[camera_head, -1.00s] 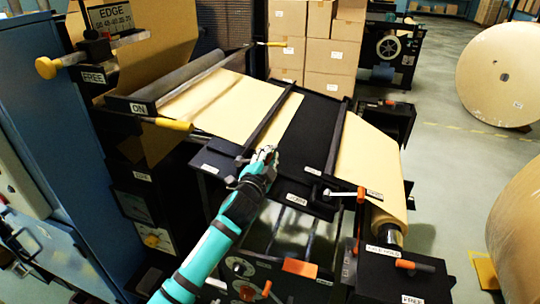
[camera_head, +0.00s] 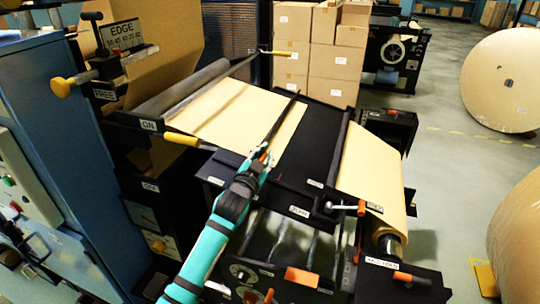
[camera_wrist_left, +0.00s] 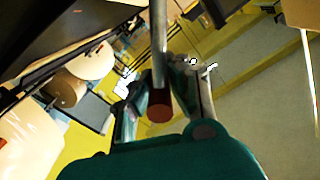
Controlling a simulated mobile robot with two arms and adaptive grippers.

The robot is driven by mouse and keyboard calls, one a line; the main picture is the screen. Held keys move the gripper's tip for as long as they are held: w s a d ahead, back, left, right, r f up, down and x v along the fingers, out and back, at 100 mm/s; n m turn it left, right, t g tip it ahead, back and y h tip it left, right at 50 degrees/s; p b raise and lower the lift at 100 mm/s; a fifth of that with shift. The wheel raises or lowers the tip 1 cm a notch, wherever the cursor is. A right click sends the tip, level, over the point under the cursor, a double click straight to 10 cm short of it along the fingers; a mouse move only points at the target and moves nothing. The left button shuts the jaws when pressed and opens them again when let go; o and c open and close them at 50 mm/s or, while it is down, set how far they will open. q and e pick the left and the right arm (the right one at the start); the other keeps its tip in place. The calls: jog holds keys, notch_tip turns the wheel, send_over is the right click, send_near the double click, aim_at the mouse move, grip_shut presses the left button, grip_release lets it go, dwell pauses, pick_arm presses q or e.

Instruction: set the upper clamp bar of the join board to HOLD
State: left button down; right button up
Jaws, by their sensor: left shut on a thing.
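In the left wrist view, a metal rod with a dull red end (camera_wrist_left: 160,106) lies between the fingers (camera_wrist_left: 158,95). The label at the upper bar's lever is hidden or unreadable. My right gripper is not in view.
The lower clamp bar (camera_head: 337,150) has a metal lever with an orange end (camera_head: 361,208) to the right. A yellow handle (camera_head: 183,139) sticks out left of my gripper. Stacked cartons (camera_head: 315,45) stand behind; a large paper roll (camera_head: 503,80) and open floor are at right.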

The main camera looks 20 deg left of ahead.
pick_arm(q)
jog(key=shift+w+a+r+n+p, duration=0.1)
jog(key=shift+a+r+n+p, duration=0.35)
jog(key=shift+a+n, duration=0.65)
jog(key=shift+s+a+r+n+p, duration=0.1)
jog(key=shift+a+r+n+p, duration=0.2)
jog(key=shift+a+n+p, duration=0.8)
jog(key=shift+w+a+r+n+p, duration=0.1)
jog(key=shift+a+r+n, duration=0.4)
jog(key=shift+n, duration=1.1)
jog(key=shift+a+f, duration=0.15)
jog(key=shift+a, duration=0.05)
jog(key=c, duration=1.2)
grip_release()
jog(key=shift+a, duration=0.1)
jog(key=s, duration=1.2)
jog(key=shift+a, duration=0.15)
